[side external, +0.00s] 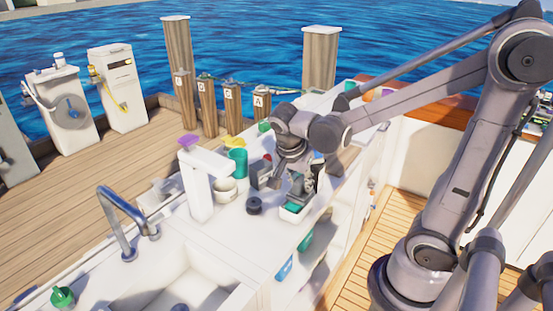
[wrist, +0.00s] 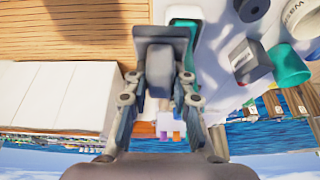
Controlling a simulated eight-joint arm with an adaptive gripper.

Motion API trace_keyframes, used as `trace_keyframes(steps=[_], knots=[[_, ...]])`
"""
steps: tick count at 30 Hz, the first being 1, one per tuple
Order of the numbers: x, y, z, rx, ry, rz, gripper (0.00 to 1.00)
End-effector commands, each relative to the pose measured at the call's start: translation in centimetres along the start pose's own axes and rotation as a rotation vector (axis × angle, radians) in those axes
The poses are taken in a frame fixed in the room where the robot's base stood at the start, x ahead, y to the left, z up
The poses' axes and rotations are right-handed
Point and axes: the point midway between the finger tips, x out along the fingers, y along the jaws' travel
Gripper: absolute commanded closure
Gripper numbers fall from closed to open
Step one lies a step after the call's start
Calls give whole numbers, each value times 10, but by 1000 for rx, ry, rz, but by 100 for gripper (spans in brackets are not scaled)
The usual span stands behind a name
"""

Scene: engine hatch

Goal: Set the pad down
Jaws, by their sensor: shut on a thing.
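My gripper (wrist: 160,88) is shut on a grey block (wrist: 160,65), which looks to be the pad. The block sits between the fingertips, with a darker, wider part at its far end. In the side view my gripper (side external: 300,185) is low over the white counter, at a small white tray (side external: 293,217) with green in it. The wrist view shows the tray (wrist: 184,9) just beyond and right of the block. The arm and fingers partly hide the block in the side view, and I cannot tell whether it touches the tray.
A black round object (side external: 254,206), a white cup (side external: 225,189) and a teal cup (side external: 238,160) stand left of my gripper. A white post (side external: 202,185), a tap (side external: 125,220) and a sink (side external: 185,285) are further left. The counter's front edge is close to the tray.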

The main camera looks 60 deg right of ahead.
Motion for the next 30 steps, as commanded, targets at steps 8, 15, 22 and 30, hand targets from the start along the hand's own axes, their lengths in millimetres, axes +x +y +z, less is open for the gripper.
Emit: trace_keyframes(steps=[8,15,22,30], knots=[[19,-3,12,-1,0,-1,100],[27,-21,48,-6,0,-2,100],[36,-40,87,-4,0,-2,100],[43,-58,122,-1,0,-1,100]])
